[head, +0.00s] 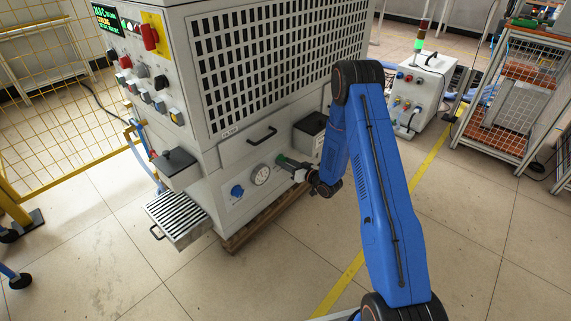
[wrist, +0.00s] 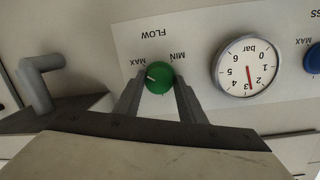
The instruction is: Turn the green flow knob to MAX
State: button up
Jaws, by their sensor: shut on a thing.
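The green flow knob (wrist: 159,78) is on a white panel under the word FLOW, which shows upside down in the wrist view. MAX is printed at its upper left and MIN at its upper right. A small pale mark on the knob is on its left side, towards MAX. My gripper (wrist: 158,88) has one finger on each side of the knob and is shut on it. In the head view my gripper (head: 289,164) reaches the low front panel of the machine, and the green knob (head: 281,159) shows only in part at its tip.
A pressure gauge (wrist: 247,66) marked bar is beside the knob, its needle near 2 to 3. A blue knob (wrist: 313,60) is beyond it. A grey bent pipe or handle (wrist: 38,82) is at the left. A dark box (head: 311,130) juts out above my gripper.

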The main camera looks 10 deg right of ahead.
jog(key=shift+w+r+m, duration=0.1)
jog(key=shift+w+m, duration=0.05)
jog(key=shift+m, duration=0.65)
jog(key=shift+d, duration=0.1)
jog(key=o, duration=1)
jog(key=v, duration=1.7)
jog(key=shift+d, duration=0.25)
